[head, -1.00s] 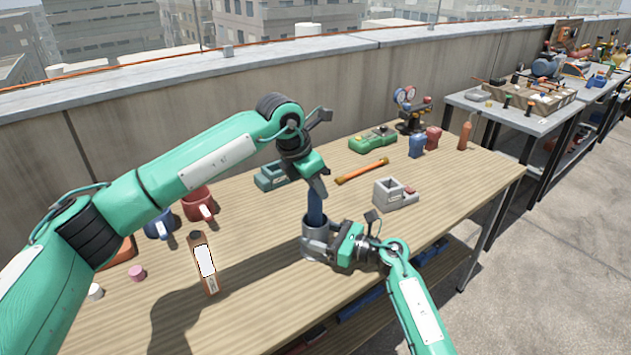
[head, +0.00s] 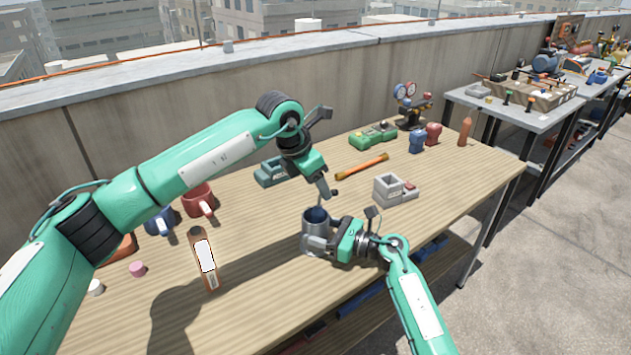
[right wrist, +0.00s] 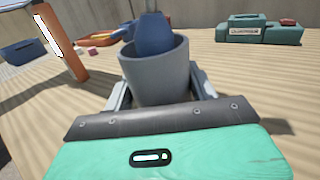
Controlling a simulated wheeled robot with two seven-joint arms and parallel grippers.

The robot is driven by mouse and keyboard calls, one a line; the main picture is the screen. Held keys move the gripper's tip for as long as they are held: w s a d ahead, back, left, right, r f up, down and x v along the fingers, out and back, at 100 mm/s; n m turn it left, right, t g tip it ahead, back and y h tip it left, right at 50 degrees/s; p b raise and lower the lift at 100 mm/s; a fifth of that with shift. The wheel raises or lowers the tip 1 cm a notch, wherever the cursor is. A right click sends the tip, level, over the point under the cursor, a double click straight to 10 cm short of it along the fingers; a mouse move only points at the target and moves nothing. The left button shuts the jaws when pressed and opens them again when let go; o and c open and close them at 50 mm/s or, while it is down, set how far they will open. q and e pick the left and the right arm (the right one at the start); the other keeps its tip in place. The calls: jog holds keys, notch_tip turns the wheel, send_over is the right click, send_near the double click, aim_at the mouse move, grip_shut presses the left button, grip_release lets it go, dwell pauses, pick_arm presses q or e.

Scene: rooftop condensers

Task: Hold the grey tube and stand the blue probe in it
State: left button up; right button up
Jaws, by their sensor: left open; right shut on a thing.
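The grey tube (head: 308,243) stands upright near the front middle of the table and also shows in the right wrist view (right wrist: 160,82). My right gripper (head: 332,243) is shut on the tube from its right side. The blue probe (head: 316,214) is inside the tube; in the right wrist view its blue upper part (right wrist: 154,38) rises a little above the rim. Its lower part is hidden by the tube wall. My left gripper (head: 328,191) is open, just above the tube mouth. Whether its fingers touch the probe is unclear.
A grey block (head: 388,190) stands right of the tube. A teal box (head: 271,171) and an orange-handled tool (head: 362,167) lie behind. The table front is clear.

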pick_arm(q)
jog(key=v, duration=1.2)
pick_arm(e)
jog(key=o, duration=1.1)
jog(key=shift+o, duration=0.5)
jog(key=shift+o, duration=1.4)
jog(key=shift+b+v, duration=0.4)
jog(key=shift+v, duration=4.15)
pick_arm(q)
jog(key=shift+f, duration=0.4)
pick_arm(e)
jog(key=shift+a, duration=0.1)
